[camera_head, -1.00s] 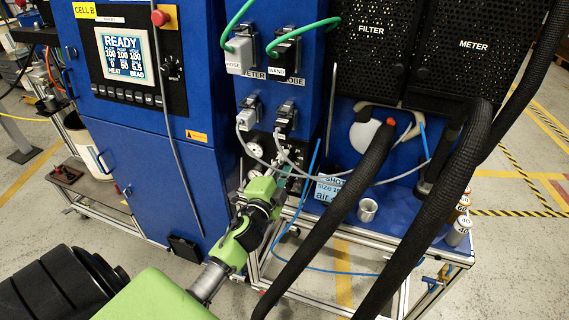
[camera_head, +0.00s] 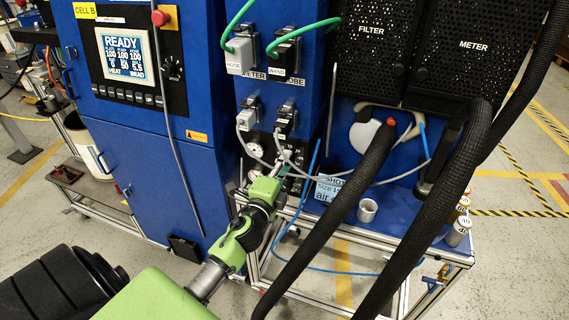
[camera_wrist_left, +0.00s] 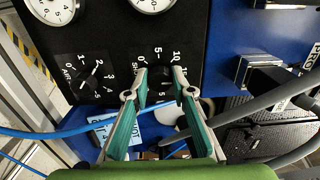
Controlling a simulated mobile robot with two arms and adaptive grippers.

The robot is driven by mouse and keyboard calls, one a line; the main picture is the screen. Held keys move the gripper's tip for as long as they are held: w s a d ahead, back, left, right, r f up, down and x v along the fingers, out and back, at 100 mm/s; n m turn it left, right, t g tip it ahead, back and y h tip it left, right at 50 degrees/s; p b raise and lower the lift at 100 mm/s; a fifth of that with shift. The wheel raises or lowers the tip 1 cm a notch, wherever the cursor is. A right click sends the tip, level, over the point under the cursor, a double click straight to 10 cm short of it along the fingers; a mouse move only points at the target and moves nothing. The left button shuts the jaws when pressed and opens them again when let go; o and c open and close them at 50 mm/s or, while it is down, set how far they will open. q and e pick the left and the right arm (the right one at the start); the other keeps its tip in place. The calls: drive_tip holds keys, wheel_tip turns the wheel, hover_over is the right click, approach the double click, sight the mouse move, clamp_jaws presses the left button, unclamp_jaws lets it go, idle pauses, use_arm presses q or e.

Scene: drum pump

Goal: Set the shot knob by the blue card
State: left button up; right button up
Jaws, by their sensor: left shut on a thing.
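The shot knob (camera_wrist_left: 160,76) is dark and sits on a black panel, in a dial with white numbers such as 5 and 10. My left gripper (camera_wrist_left: 160,78) is shut on it, one fingertip on each side. The fingers hide part of the knob and dial, so its pointer cannot be read. In the head view my left gripper (camera_head: 283,166) reaches the panel low on the blue column. The blue card (camera_head: 328,190) stands right of it; its top line reads SHOT, the rest is partly covered by a black hose. My right gripper is not in view.
A second knob marked AIR (camera_wrist_left: 92,74) sits beside the shot dial, with gauges (camera_wrist_left: 55,8) nearby. Grey cables and a blue tube pass close to the gripper. A thick black hose (camera_head: 345,205) crosses before the bench. A metal cup (camera_head: 367,210) stands near the card.

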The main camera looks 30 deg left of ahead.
use_arm(q)
drive_tip(key=o, duration=1.1)
drive_tip(key=shift+o, duration=0.2)
drive_tip(key=shift+s+d, duration=0.1)
drive_tip(key=v, duration=1.1)
drive_tip(key=shift+s, duration=0.4)
drive_tip(key=shift+d, duration=0.15)
drive_tip(key=s+d+f+n+g+h, duration=0.1)
drive_tip(key=s+d+f+n+g, duration=0.15)
drive_tip(key=f, duration=0.95)
drive_tip(key=s+d+f+n+g+h, duration=0.1)
drive_tip(key=s+d+f+n+g, duration=0.2)
drive_tip(key=f, duration=1)
drive_tip(key=s+d+f+n+g+h, duration=0.1)
drive_tip(key=s+d+f+n+g, duration=0.3)
drive_tip(key=f, duration=0.8)
drive_tip(key=s+f+n+g, duration=0.1)
drive_tip(key=s+f+g, duration=0.1)
drive_tip(key=s+f, duration=0.4)
drive_tip(key=s+d+f+n+g, duration=0.1)
drive_tip(key=s+f, duration=0.5)
drive_tip(key=s, duration=0.8)
drive_tip(key=s+d+f+n+g+h, duration=0.1)
drive_tip(key=s+f+g, duration=0.3)
drive_tip(key=s+f, duration=0.3)
drive_tip(key=s, duration=0.4)
